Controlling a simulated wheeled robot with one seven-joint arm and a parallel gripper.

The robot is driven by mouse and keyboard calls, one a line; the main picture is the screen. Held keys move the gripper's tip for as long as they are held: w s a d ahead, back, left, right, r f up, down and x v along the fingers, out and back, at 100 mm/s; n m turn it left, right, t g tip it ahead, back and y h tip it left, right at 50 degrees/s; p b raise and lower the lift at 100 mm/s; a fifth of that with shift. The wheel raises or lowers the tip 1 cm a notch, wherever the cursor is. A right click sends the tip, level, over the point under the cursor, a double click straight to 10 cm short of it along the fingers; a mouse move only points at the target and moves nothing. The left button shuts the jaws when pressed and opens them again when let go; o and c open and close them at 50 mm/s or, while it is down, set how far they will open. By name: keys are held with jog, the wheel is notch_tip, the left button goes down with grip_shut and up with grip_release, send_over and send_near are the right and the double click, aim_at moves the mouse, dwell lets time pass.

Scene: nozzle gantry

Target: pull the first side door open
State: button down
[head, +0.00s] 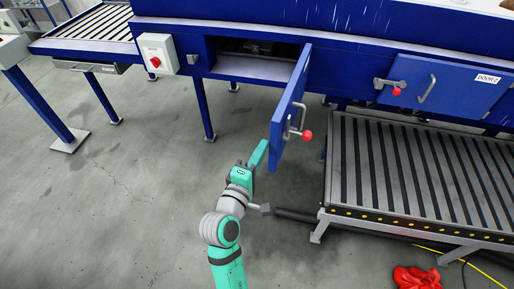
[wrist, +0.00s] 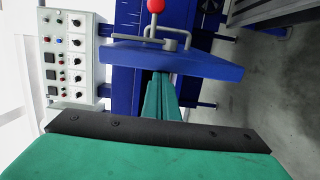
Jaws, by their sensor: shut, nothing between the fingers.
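The first side door (head: 289,115) is a blue panel standing swung out from the machine, with a dark opening (head: 258,58) to its left. A grey handle and a lever with a red knob (head: 308,135) are on its right face. My gripper (head: 264,146) is shut and empty at the door's left, inner side, close to its outer lower edge. In the wrist view the closed fingers (wrist: 162,78) reach to the blue door (wrist: 185,60), and the handle (wrist: 155,38) lies beyond it. I cannot tell whether the fingers touch the panel.
A second door (head: 450,84), labelled DOOR 2, is closed at the right. A roller conveyor (head: 345,222) stands below it. A white switch box (head: 158,54) with a red knob is left of the opening. A red bundle (head: 416,279) lies front right. The floor to the left is clear.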

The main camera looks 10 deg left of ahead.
jog(key=shift+s+d, duration=0.1)
jog(key=shift+d, duration=0.6)
jog(key=v, duration=0.9)
jog(key=shift+s, duration=0.3)
